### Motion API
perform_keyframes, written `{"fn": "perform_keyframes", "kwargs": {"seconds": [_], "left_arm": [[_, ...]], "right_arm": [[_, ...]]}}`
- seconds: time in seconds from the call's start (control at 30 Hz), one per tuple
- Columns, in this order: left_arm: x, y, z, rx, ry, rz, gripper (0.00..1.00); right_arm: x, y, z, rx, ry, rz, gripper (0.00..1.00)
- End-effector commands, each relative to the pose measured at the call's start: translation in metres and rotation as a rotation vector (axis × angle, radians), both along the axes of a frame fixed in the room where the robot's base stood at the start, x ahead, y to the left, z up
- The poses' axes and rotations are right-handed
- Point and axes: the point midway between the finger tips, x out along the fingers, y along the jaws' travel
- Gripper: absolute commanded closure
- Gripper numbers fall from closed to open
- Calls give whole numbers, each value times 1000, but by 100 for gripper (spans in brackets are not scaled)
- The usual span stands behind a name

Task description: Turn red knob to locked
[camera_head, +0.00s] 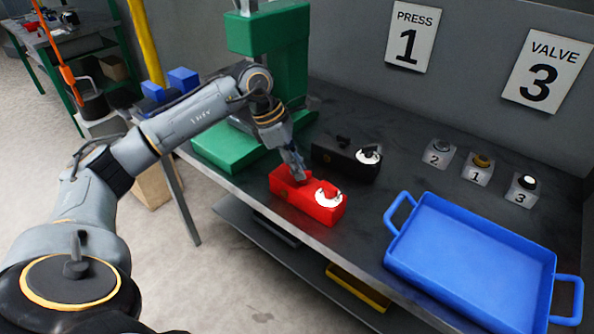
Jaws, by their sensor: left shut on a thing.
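A red box (310,203) sits near the front edge of the dark bench, with a white round dial on its right end. My left gripper (297,176) points down at the left part of the red box's top and is shut there on the red knob, which the fingers mostly hide. I cannot read the dial or tell which way the knob points. A similar black box (342,160) with a white dial and a dark knob stands just behind. My right gripper is not in view.
A green press (272,42) stands behind my left arm. A blue tray (470,262) with handles lies at the right. Small numbered pieces (477,170) stand in a row behind it. Signs (409,36) hang on the wall. Bare bench top lies between the black box and the tray.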

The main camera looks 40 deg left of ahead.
Motion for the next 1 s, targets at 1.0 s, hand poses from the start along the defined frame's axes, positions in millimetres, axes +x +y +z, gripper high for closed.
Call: {"fn": "perform_keyframes", "kwargs": {"seconds": [1.0], "left_arm": [[4,1,0,1,-1,-642,100]], "right_arm": [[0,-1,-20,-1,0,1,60]]}}
